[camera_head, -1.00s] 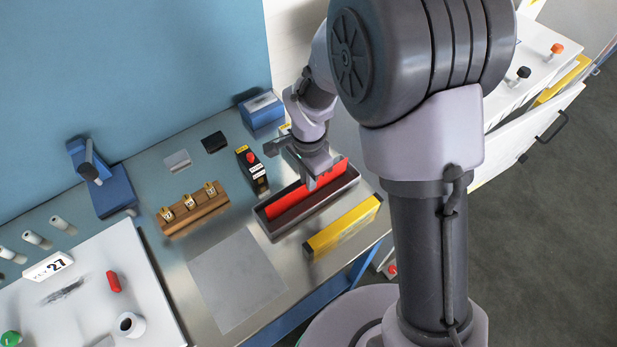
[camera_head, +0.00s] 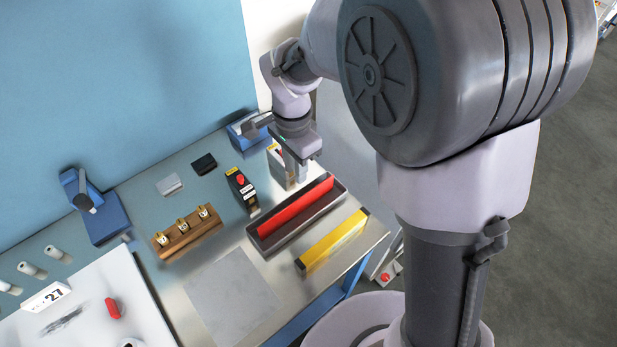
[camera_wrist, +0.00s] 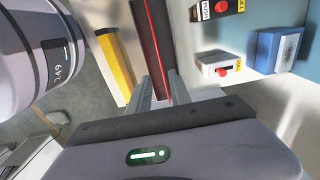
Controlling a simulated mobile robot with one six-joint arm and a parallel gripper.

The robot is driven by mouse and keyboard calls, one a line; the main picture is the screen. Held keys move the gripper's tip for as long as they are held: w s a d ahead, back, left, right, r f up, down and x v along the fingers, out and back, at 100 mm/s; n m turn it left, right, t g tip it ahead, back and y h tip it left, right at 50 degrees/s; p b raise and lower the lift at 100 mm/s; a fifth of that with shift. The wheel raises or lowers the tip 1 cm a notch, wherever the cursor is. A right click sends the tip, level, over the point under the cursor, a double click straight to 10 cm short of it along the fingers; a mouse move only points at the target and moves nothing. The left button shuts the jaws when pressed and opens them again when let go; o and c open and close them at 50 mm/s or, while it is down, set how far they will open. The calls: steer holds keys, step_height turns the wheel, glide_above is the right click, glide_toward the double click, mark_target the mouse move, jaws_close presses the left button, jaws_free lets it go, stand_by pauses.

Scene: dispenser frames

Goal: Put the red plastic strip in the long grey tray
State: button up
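The red plastic strip (camera_head: 296,206) lies lengthwise inside the long grey tray (camera_head: 310,222), with its upper edge showing along the tray. In the wrist view the strip (camera_wrist: 153,35) is a thin red line running along the dark tray (camera_wrist: 139,20). My gripper (camera_head: 297,178) is above the far right end of the tray, apart from the strip. In the wrist view the fingers of my gripper (camera_wrist: 160,84) stand apart with nothing held between them. The strip's lower part is hidden by the tray wall.
A yellow bar (camera_head: 333,240) lies in front of the tray. A black box with a red button (camera_head: 241,189) and a white box (camera_wrist: 219,66) stand behind it. A brown rack (camera_head: 187,233) and a flat grey plate (camera_head: 232,292) are to the left.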

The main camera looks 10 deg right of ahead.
steer(key=s+d+r+n+t+y, duration=0.1)
steer(key=s+d+r+n+t, duration=0.2)
steer(key=s+r, duration=0.4)
steer(key=s+d+r+n+t+y, duration=0.1)
steer(key=s+d+r, duration=0.4)
steer(key=s, duration=0.5)
step_height(320, 180, up, 2)
steer(key=n+t, duration=0.1)
steer(key=n, duration=0.1)
steer(key=shift+d+r+n+t, duration=0.25)
steer(key=shift+d+n+t, duration=0.05)
steer(key=shift+n+t, duration=0.1)
steer(key=shift+s+f, duration=0.1)
step_height(320, 180, down, 11)
steer(key=b, duration=1.1)
